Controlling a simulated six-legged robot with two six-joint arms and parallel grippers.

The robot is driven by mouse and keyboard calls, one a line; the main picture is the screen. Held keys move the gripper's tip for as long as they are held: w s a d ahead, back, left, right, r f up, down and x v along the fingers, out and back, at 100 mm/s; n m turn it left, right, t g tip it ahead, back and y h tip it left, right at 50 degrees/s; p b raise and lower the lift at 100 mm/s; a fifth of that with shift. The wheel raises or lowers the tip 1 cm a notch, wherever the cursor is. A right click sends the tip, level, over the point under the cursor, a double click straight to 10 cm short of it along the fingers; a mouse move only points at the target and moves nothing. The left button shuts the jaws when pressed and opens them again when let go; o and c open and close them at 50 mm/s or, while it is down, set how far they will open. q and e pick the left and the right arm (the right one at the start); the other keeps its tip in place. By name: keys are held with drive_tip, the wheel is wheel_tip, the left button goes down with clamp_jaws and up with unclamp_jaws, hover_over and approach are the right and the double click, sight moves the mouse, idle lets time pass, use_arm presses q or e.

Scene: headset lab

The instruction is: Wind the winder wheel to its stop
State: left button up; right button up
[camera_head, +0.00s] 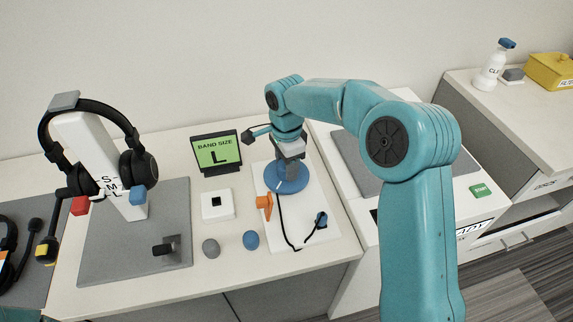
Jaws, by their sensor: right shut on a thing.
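The winder wheel (284,183) is a round blue disc on a white board (303,238) in the middle of the bench. My right gripper (288,160) points down from above and is shut on the wheel's upper part. The jaws and wrist hide the wheel's centre, so the exact grip point is hard to see. A black cable (283,222) runs from the wheel across the board to a dark blue end piece (321,220). An orange piece (264,203) stands at the wheel's left. My left gripper is not in view.
A sign (217,153) reads "BAND SIZE L". A headset (138,165) hangs on a white stand (90,150) at left. A white block (217,205), a grey knob (211,248) and a blue knob (251,240) lie left of the board. A green START button (480,190) is at right.

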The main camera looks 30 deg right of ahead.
drive_tip(key=shift+r+m, duration=0.1)
drive_tip(key=shift+m, duration=0.9)
drive_tip(key=shift+d, duration=0.1)
drive_tip(key=o, duration=1)
drive_tip(key=shift+o, duration=0.2)
wheel_tip(320, 180, up, 16)
drive_tip(key=p, duration=0.2)
drive_tip(key=shift+r, duration=0.15)
